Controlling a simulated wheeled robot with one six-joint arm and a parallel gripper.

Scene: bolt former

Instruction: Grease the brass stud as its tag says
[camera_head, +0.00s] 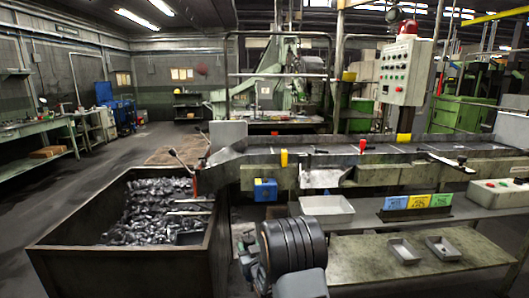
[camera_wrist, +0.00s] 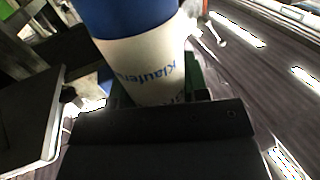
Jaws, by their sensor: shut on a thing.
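In the wrist view my gripper (camera_wrist: 156,98) is shut on a blue-and-white cylindrical container (camera_wrist: 142,60). Its white band carries blue lettering that starts "Klauter"; the rest is cut off. The container's blue end runs out of the top of the picture. The gripper and container do not show clearly in the head view. I cannot make out the brass stud for certain. Blue, yellow and green cards (camera_head: 418,202) stand in a row on the bench; their writing is too small to read.
A bin (camera_head: 120,276) of dark metal parts stands at left. A long machine rail (camera_head: 320,158) crosses the middle, with small yellow and red pieces on it. A pale tray (camera_head: 327,210), two small trays (camera_head: 404,251) and a button box (camera_head: 498,191) are at right. A control panel (camera_head: 405,72) hangs above.

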